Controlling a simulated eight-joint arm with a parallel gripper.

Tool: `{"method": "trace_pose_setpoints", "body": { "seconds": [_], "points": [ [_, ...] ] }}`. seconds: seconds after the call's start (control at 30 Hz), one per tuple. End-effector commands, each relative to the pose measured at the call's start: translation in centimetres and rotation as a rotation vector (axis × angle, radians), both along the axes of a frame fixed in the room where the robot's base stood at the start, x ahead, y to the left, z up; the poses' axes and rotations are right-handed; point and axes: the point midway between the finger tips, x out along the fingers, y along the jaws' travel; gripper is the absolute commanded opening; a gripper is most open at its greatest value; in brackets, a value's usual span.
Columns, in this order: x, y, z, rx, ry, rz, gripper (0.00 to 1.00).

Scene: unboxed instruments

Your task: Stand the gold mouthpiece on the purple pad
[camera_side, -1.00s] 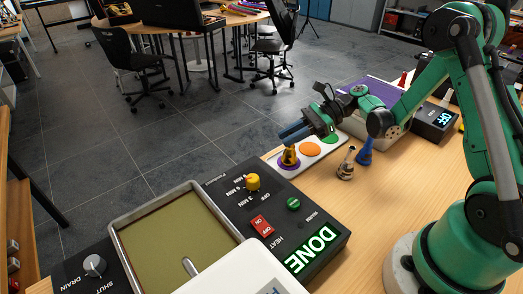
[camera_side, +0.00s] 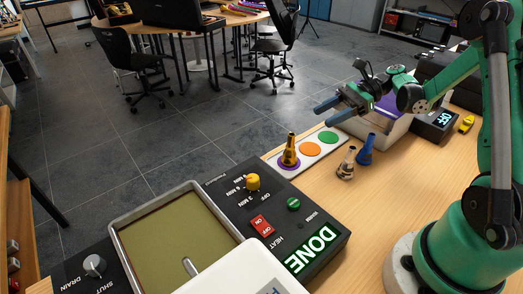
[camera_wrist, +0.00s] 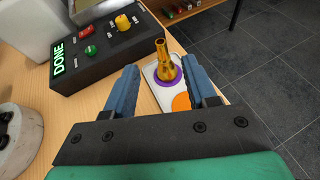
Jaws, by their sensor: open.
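The gold mouthpiece (camera_side: 290,150) stands upright on the purple pad (camera_side: 281,164), at the near left end of a white strip. In the wrist view the gold mouthpiece (camera_wrist: 163,64) stands on the purple pad (camera_wrist: 176,78), beyond my fingertips. My gripper (camera_side: 328,98) is open and empty, up and to the right of the mouthpiece and apart from it. In the wrist view its two blue fingers (camera_wrist: 158,78) are spread wide.
The white strip (camera_side: 300,151) also has an orange pad (camera_side: 309,149) and a green pad (camera_side: 328,137), both bare. A silver-brown mouthpiece (camera_side: 346,163) and a blue one (camera_side: 366,150) stand to the right. A black control box (camera_side: 273,205) reads DONE.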

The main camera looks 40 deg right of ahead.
Motion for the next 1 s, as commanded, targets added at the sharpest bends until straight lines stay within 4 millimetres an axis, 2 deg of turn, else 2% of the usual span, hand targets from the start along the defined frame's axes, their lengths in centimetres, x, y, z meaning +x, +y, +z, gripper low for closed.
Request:
{"method": "trace_pose_setpoints", "body": {
  "seconds": [0.1, 0.2, 0.27, 0.37, 0.53, 0.7, 0.8, 1.0],
  "points": [
    [-0.5, -1.6, 0.7, -0.001, -0.001, -0.003, 0.51],
    [-0.8, -2.1, 1.0, -0.007, -0.001, 0.002, 0.51],
    [-0.7, -1.8, 1.3, -0.031, -0.012, 0.011, 0.51],
    [-0.1, -0.3, 2.0, -0.133, -0.055, 0.049, 0.51],
    [0.2, 4.2, 3.1, -0.482, -0.227, 0.219, 0.51],
    [-1.4, 7.7, 3.6, -0.884, -0.474, 0.502, 0.51],
    [-2.7, 9.0, 3.8, -1.113, -0.644, 0.709, 0.51],
    [-4.6, 10.3, 4.1, -1.488, -0.964, 1.108, 0.51]
  ]
}}
